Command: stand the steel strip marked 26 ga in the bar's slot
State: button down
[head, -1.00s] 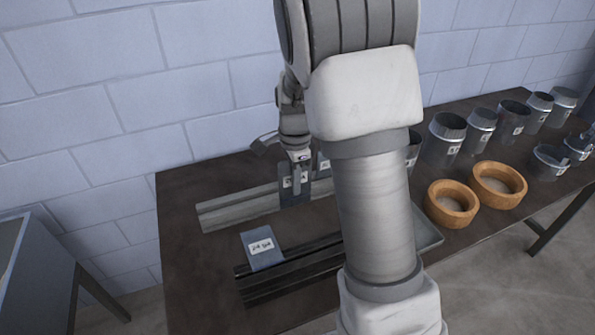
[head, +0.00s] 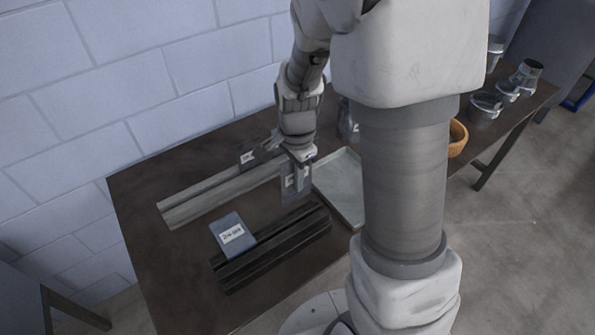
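My gripper (head: 297,157) is shut on the top of a dark steel strip (head: 291,190) with a pale label. The label is too small to read. The strip hangs upright between the two bars, its lower end near the far side of the black bar (head: 285,242); I cannot tell whether they touch. A blue-grey strip (head: 229,222), whose label seems to read 24 ga, stands tilted at the black bar's left part. Another labelled strip (head: 246,152) shows behind the pale grey bar (head: 200,204); its label is not legible.
A shallow grey tray (head: 342,192) lies right of the held strip, partly behind my arm. A wooden ring (head: 458,138) and metal duct pieces (head: 487,106) stand farther right. The dark table's (head: 150,262) left front is clear. A block wall runs behind.

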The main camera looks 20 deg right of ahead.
jog(key=shift+f, duration=0.2)
jog(key=shift+f+b, duration=4.65)
jog(key=shift+f, duration=0.95)
jog(key=c, duration=1)
grip_release()
notch_tip(320, 180, up, 18)
jog(key=p, duration=0.1)
jog(key=shift+f+p, duration=0.25)
jog(key=shift+p, duration=0.05)
